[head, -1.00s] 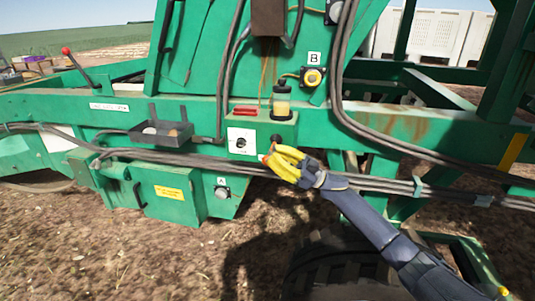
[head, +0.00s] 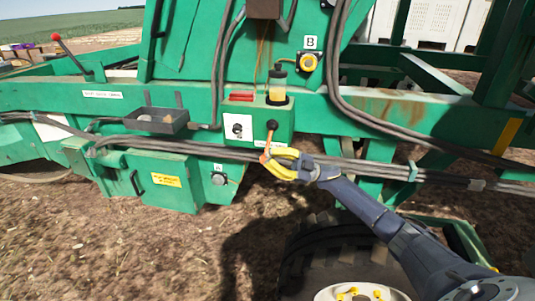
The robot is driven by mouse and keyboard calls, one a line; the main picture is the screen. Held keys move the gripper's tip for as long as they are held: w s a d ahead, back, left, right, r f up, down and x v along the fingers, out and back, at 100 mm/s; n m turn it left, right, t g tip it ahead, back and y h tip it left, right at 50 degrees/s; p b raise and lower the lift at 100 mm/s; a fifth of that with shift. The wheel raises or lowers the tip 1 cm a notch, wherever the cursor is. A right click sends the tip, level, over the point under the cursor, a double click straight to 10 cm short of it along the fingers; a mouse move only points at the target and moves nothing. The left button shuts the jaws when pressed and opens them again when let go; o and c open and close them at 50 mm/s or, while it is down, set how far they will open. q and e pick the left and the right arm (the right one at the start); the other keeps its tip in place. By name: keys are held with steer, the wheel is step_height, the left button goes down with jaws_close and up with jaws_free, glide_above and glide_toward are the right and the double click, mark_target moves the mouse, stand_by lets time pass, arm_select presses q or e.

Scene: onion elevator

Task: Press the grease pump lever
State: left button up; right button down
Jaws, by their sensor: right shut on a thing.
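The grease pump (head: 277,92) is a small clear reservoir with a dark cap and yellow grease, on top of a green box. Below it, a lever (head: 268,138) with a dark round knob and a thin orange shaft stands in front of the box. My right gripper (head: 267,160) has yellow fingers and reaches in from the lower right. It is shut at the lower part of the lever, below the knob; the fingers hide the exact contact. My left gripper is not in view.
A white panel with a dark knob (head: 238,128) is left of the lever. Dark hoses (head: 380,168) run across behind my right gripper. A wheel is below.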

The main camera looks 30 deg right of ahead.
steer(key=shift+w+f, duration=0.1)
steer(key=shift+f, duration=0.35)
stand_by(0.3)
steer(key=s+d, duration=0.5)
steer(key=d, duration=0.3)
steer(key=shift+s+f, duration=0.2)
steer(key=shift+f, duration=0.15)
stand_by(1.7)
step_height(320, 180, up, 8)
steer(key=m+t+h, duration=0.1)
steer(key=m+t, duration=0.3)
steer(key=m, duration=0.3)
steer(key=shift+s+a+r+m+t, duration=0.2)
steer(key=shift+s+a+m+t, duration=0.1)
steer(key=shift+a+t, duration=0.1)
